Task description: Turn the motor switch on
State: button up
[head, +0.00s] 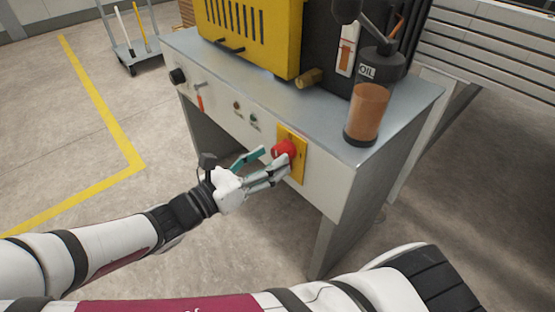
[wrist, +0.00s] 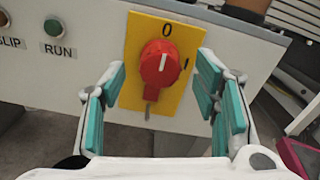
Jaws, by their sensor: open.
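The motor switch is a red rotary knob (head: 283,151) on a yellow plate (head: 298,165) on the front panel of the machine's cabinet. In the wrist view the red knob (wrist: 160,64) sits in the middle of the yellow plate (wrist: 138,38). A 0 is printed above it, and another mark is partly visible at its right. The white line on the knob points up toward the 0, slightly tilted. My gripper (head: 268,165) is open in front of the knob. In the wrist view its teal-padded fingers (wrist: 162,92) stand on both sides of the knob, apart from it.
Left of the plate are a green RUN indicator (wrist: 53,27) and another labelled SLIP. A black knob (head: 178,76) and an orange-handled lever (head: 200,101) sit farther left. An oil container (head: 368,112) stands on the cabinet top (head: 330,118).

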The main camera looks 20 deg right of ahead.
aim_at(276, 155)
jog(key=shift+b+x, duration=0.5)
jog(key=shift+x, duration=1.15)
jog(key=c, duration=1.2)
jog(key=shift+o, duration=0.3)
